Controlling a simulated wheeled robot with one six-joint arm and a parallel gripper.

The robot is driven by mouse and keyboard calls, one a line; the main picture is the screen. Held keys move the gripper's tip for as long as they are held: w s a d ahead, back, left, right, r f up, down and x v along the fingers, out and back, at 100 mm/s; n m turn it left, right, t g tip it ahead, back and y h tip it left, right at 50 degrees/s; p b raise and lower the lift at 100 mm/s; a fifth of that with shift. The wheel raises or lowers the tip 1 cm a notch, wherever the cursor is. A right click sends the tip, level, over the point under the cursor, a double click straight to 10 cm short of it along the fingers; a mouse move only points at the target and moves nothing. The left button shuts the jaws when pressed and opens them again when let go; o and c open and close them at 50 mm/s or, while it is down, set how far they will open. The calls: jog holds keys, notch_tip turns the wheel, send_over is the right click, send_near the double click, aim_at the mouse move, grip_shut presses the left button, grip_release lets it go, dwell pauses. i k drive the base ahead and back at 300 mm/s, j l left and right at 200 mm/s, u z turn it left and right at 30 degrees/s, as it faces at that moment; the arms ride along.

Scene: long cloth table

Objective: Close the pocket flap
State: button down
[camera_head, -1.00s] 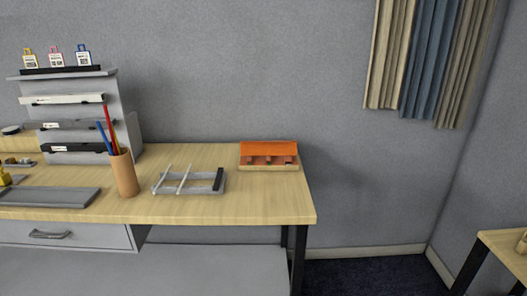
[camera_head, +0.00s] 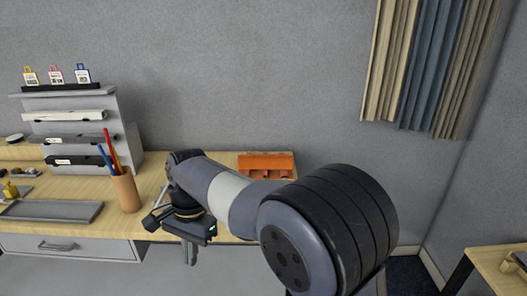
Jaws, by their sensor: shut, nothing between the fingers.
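The orange piece (camera_head: 266,160), which looks like the pocket with its flap, sits on a pale wooden base at the back right of the table. Its upper part is a plain orange panel, and small dark shapes show below it. Whether the flap is open or closed is too small to tell. My gripper (camera_head: 190,255) is shut and empty, pointing down near the table's front edge. It is left of the orange piece and well apart from it.
A brown cup (camera_head: 126,190) with red and blue sticks stands left of my gripper. A grey tray (camera_head: 50,210) and a shelf rack (camera_head: 70,130) are farther left. My arm mostly hides a grey rack with white rods. Curtains hang at the upper right.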

aim_at(245, 162)
jog(key=i+l+u, duration=0.1)
jog(key=i+l, duration=0.15)
jog(key=i+l+u, duration=0.1)
jog(key=i+l, duration=0.2)
jog(key=i+l+u, duration=0.1)
jog(key=i+l, duration=0.15)
jog(key=l, duration=0.25)
jog(key=i+l+u, duration=0.1)
jog(key=l, duration=0.25)
jog(key=i+l+u, duration=0.1)
jog(key=i+l, duration=0.25)
jog(key=i+l+u, duration=0.3)
jog(key=i+l, duration=0.65)
jog(key=i, duration=0.1)
